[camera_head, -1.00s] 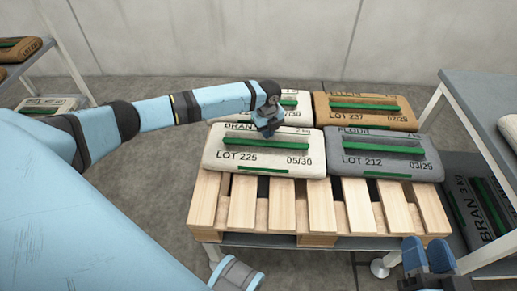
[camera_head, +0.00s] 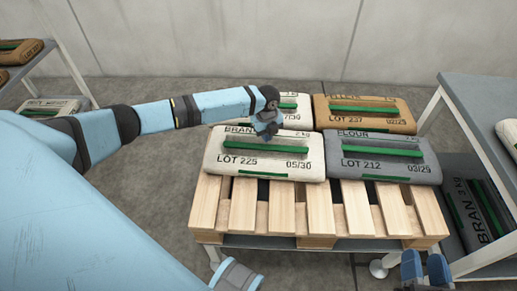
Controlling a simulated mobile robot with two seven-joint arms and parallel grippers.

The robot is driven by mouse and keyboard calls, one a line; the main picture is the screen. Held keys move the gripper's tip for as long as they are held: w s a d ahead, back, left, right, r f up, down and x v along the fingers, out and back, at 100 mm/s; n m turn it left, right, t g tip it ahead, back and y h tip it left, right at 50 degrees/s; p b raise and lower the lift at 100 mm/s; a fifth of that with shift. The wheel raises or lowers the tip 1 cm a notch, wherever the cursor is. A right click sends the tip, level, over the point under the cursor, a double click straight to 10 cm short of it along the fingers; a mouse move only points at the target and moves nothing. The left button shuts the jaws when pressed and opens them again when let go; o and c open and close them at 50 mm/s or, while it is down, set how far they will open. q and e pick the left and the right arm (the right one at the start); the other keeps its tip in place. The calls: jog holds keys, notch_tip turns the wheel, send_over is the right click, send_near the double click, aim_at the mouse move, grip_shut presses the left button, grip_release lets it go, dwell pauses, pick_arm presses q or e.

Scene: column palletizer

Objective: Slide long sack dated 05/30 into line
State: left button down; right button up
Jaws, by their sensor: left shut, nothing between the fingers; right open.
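The long sack dated 05/30 (camera_head: 230,163) is off-white, marked BRAN and LOT 225, with green bands. It lies flat at the left on the wooden pallet (camera_head: 318,210), beside the grey FLOUR sack (camera_head: 383,170) dated 03/29. My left gripper (camera_head: 267,134) is shut and empty at the upper edge of the bran sack, hiding part of its print; whether it touches is hard to tell. My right gripper (camera_head: 427,268) is at the lower right edge of the view, open and empty, in front of the pallet's right corner.
Behind are a white sack (camera_head: 295,104), partly hidden by my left arm, and a brown sack (camera_head: 365,114) marked LOT 237. A grey rack (camera_head: 487,95) with sacks stands at right, another shelf (camera_head: 45,52) at left. The pallet's front slats are bare.

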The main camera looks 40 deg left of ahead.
pick_arm(q)
jog(key=shift+s+a+f+p, duration=0.25)
jog(key=shift+s+p, duration=0.3)
jog(key=shift+w+r+p, duration=0.15)
jog(key=shift+r+p, duration=0.4)
jog(key=shift+w+d+r+p, duration=0.1)
jog(key=shift+w+r+p, duration=0.05)
jog(key=shift+r+p, duration=0.9)
notch_tip(320, 180, up, 4)
jog(key=p, duration=0.3)
jog(key=shift+f+p, duration=0.1)
jog(key=shift+p, duration=0.3)
pick_arm(e)
jog(key=s+d+f+g+h, duration=0.2)
jog(key=d+f+g+h, duration=0.1)
jog(key=f, duration=0.5)
jog(key=shift+s+d+g+h, duration=0.2)
jog(key=shift+d+g+h, duration=0.1)
jog(key=shift+d+g, duration=0.5)
jog(key=shift+a+f, duration=0.1)
jog(key=shift+a, duration=0.05)
